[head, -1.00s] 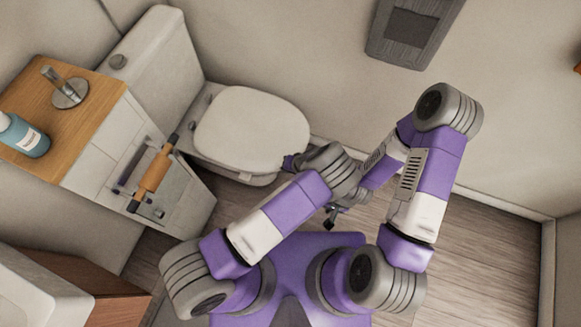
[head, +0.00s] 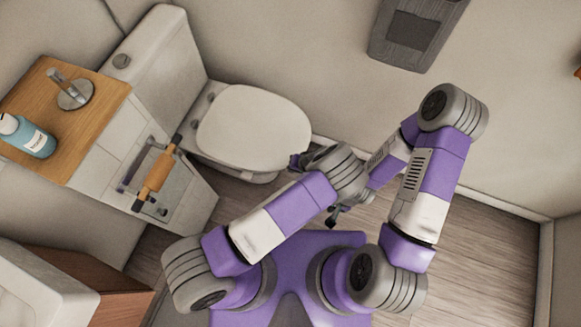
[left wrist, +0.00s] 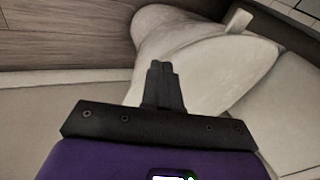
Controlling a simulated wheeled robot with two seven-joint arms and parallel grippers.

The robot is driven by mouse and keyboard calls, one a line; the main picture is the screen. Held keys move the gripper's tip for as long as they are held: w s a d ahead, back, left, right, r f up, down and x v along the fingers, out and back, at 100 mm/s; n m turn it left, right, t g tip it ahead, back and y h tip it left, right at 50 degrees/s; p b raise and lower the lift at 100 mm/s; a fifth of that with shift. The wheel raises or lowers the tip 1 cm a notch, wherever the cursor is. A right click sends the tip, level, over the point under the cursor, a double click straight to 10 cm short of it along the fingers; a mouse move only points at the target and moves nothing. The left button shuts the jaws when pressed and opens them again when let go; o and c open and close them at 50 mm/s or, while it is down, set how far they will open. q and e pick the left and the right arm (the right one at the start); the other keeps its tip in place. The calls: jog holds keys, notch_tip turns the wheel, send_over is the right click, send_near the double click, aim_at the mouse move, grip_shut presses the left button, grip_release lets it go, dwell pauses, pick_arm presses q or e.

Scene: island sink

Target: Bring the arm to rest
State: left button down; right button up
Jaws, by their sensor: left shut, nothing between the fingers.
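My left arm comes in from the left and bends at a grey elbow in the middle of the head view. Its gripper is mostly hidden there. In the left wrist view my left gripper (left wrist: 164,68) is shut and empty, its two dark fingers together, with the pale toilet behind them. My right arm rises at the right to a high elbow and folds back towards the middle, behind the left elbow. Small dark gripper parts show just below the left elbow, but I cannot tell whether the right gripper is open or shut.
The toilet (head: 254,127) stands ahead with its lid down. Wooden floor (head: 487,248) is free at the right.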

pick_arm(q)
jog(key=v, duration=0.1)
jog(key=p+v, duration=0.1)
jog(key=v, duration=0.2)
jog(key=shift+a+r, duration=0.15)
jog(key=shift+r, duration=0.25)
pick_arm(e)
jog(key=shift+s+d+r, duration=0.1)
jog(key=shift+s+r, duration=0.15)
jog(key=shift+r, duration=0.3)
jog(key=shift+s+r, duration=0.2)
jog(key=shift+r, duration=0.3)
pick_arm(q)
jog(key=shift+a, duration=0.1)
jog(key=s+a+n+g+h+p, duration=0.2)
jog(key=s+a+g+h+p, duration=0.15)
jog(key=s+a, duration=0.4)
jog(key=s+a+r+n+t+h+p, duration=0.1)
jog(key=s+r+h, duration=0.4)
jog(key=r, duration=0.5)
jog(key=shift+s+a+r+n+p, duration=0.15)
jog(key=shift+s+a+n+p, duration=0.45)
jog(key=shift+s+a+n, duration=0.45)
pick_arm(e)
notch_tip(320, 180, up, 5)
jog(key=shift+r, duration=0.2)
